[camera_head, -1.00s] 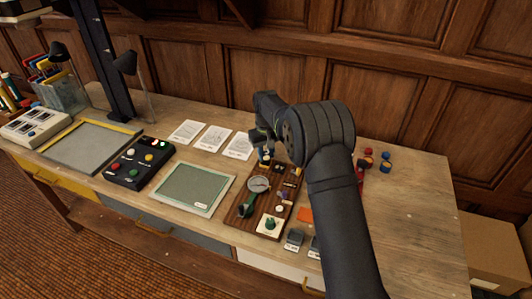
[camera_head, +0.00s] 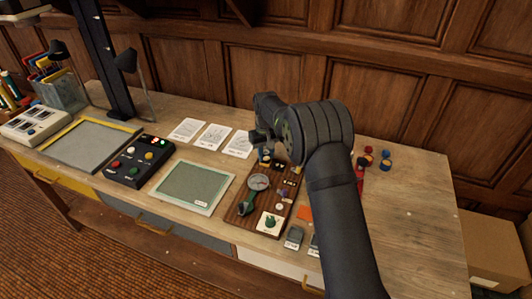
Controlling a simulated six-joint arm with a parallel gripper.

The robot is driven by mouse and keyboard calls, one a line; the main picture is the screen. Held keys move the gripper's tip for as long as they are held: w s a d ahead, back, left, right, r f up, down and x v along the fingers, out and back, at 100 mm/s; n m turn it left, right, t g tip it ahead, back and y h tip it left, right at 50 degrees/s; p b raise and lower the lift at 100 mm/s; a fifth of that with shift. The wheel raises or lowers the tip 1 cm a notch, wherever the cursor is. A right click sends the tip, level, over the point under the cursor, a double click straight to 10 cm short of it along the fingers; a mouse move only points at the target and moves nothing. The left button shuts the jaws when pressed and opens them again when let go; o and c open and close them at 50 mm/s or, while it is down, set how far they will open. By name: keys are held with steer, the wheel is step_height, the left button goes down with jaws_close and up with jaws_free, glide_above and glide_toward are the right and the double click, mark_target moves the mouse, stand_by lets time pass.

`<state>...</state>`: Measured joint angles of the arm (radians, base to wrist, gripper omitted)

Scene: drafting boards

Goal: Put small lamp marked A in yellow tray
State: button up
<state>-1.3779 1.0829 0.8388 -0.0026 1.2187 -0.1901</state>
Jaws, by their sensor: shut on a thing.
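My gripper (camera_head: 263,143) is over the back end of a dark wooden board, with its fingers partly hidden by my own wrist. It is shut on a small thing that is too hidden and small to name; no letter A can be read. A grey tray with a yellow rim (camera_head: 112,124) lies flat at the left of the bench, well away from my gripper. Its visible floor looks empty.
The wooden board (camera_head: 242,208) carries a round gauge (camera_head: 258,183) and several small parts. A green panel (camera_head: 193,186), a black box with coloured buttons (camera_head: 137,162) and white sheets (camera_head: 213,136) lie between board and tray. A dark post (camera_head: 103,65) stands behind the tray.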

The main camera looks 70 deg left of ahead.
steer(key=shift+f, duration=0.2)
steer(key=o, duration=1.4)
steer(key=shift+r, duration=3.55)
